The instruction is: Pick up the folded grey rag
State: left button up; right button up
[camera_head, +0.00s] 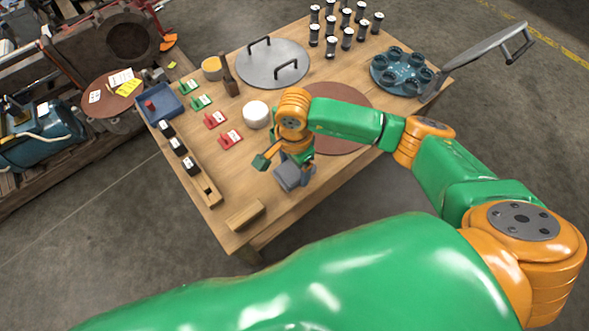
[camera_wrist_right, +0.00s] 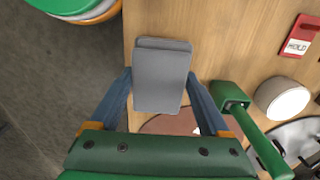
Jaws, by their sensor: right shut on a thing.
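The folded grey rag (camera_head: 290,180) is over the front part of the wooden table, under my right gripper (camera_head: 294,166). In the right wrist view the rag (camera_wrist_right: 161,78) shows as a flat grey folded block. It sits between the two blue fingers of my right gripper (camera_wrist_right: 159,90), which is shut on it. Whether the rag touches the tabletop or is just above it, I cannot tell. My left gripper is not in view.
On the table (camera_head: 238,183) are a white round container (camera_head: 257,114), red and green label stands, a wooden block (camera_head: 245,215), a brown disc (camera_head: 350,97), a grey lid (camera_head: 262,76) and a blue round tray (camera_head: 375,76).

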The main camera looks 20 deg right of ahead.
jog(key=a+r, duration=0.1)
jog(key=w+a+r, duration=0.1)
jog(key=r, duration=0.1)
jog(key=w+a+r, duration=0.1)
jog(key=shift+a+r, duration=0.25)
jog(key=shift+r, duration=0.15)
jog(key=w+a+r, duration=0.4)
jog(key=a+r, duration=0.1)
jog(key=a, duration=0.4)
jog(key=shift+w+b, duration=0.2)
jog(key=shift+b, duration=0.15)
